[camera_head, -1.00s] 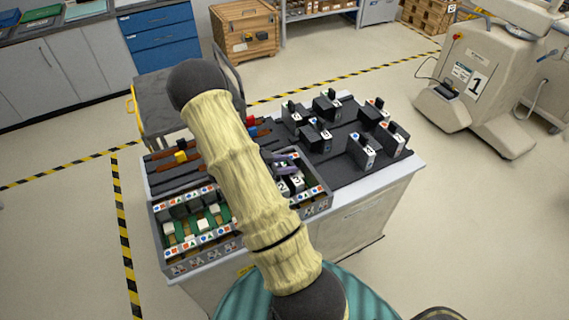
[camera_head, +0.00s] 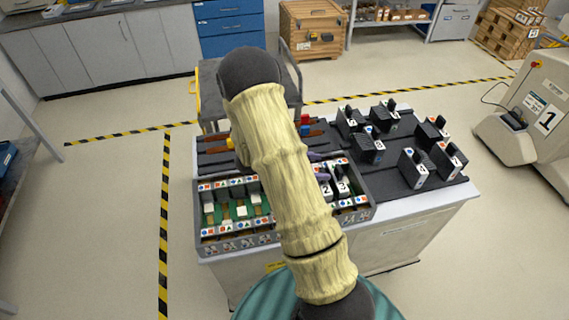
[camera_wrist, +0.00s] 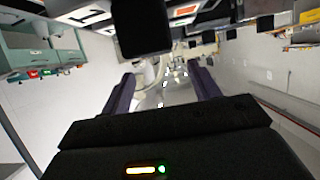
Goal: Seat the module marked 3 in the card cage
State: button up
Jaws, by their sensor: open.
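The card cage (camera_head: 222,247) is a grey open box with a green floor and marked slots, at the cart's front left in the head view. Two modules (camera_head: 327,189) stand at its right end; one reads 2, the other's numeral is unclear. I cannot tell which module is marked 3. More dark modules (camera_head: 413,168) with white label faces stand on the cart's right half. My gripper (camera_wrist: 163,75) shows two purple fingers apart in the wrist view, with nothing between them. In the head view my arm hides most of it and part of the cage.
Open floor lies left of the cart.

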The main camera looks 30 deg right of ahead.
jog(key=b+v, duration=0.1)
jog(key=v, duration=1)
jog(key=shift+a, duration=0.35)
jog(key=shift+w, duration=0.1)
jog(key=w+r+n+t+y, duration=0.3)
jog(key=w+n+t, duration=0.2)
jog(key=w+t, duration=0.35)
jog(key=a+r+n+t+y, duration=0.3)
jog(key=a+n+t+y, duration=0.1)
jog(key=a+n+y, duration=0.25)
jog(key=s+a+n+g+y, duration=0.1)
jog(key=s+n+g, duration=0.2)
jog(key=s, duration=0.6)
jog(key=s+a+f+n+g+y, duration=0.1)
jog(key=s+a+n+g+y, duration=0.1)
jog(key=s+n, duration=0.4)
jog(key=s+g, duration=0.1)
jog(key=s, duration=0.3)
jog(key=shift+s+a+f+g, duration=0.2)
jog(key=shift+s+g, duration=0.05)
jog(key=shift+g, duration=0.1)
